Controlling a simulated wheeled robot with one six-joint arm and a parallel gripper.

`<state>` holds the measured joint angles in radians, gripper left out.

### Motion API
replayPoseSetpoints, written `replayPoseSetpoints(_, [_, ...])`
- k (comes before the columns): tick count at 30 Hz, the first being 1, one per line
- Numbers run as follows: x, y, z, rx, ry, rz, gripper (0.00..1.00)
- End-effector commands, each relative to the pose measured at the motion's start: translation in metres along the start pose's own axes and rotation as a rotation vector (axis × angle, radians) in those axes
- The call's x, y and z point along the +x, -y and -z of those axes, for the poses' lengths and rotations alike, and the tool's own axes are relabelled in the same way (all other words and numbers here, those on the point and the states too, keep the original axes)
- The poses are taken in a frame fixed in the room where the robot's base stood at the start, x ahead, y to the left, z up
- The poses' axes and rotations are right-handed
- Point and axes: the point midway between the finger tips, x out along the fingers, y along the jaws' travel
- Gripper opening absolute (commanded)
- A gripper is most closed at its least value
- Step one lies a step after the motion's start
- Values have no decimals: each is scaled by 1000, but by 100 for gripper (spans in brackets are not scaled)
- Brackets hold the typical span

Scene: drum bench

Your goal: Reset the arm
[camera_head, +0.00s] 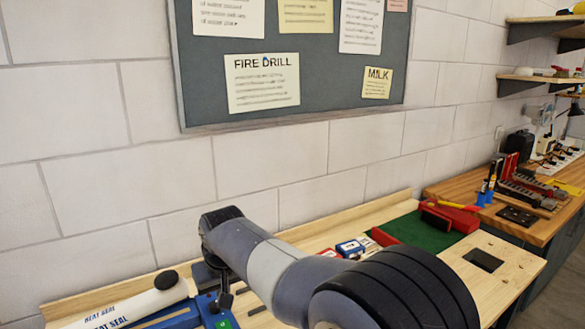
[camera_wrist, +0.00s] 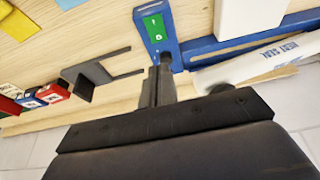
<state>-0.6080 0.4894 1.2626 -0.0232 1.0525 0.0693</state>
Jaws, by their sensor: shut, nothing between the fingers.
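My arm reaches across the pale wooden bench in the head view, its wrist bent down at the left. My gripper (camera_head: 224,298) is low near the blue piece (camera_head: 212,312) and partly hidden by the arm. In the wrist view my gripper (camera_wrist: 159,70) shows as dark fingers close together, with nothing between them. Their tips are by the lower end of a blue piece with a green label (camera_wrist: 154,28). I cannot tell whether they touch it.
A white "HEAT SEAL" tube (camera_head: 130,306) lies at the lower left. A dark forked bracket (camera_wrist: 95,76) and small red and blue boxes (camera_wrist: 50,93) lie near my gripper. A green mat (camera_head: 424,234) is at the right; the wall and notice board (camera_head: 200,70) stand behind.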

Motion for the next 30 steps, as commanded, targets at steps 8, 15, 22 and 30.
replayPoseSetpoints(8, [39, -1, -5, 0, 5, -1, 0])
replayPoseSetpoints(15, [86, -1, -5, 0, 5, -1, 0])
replayPoseSetpoints(22, [108, 7, 9, -4, -5, 1, 0])
replayPoseSetpoints(30, [72, 8, 14, -3, -4, 1, 0])
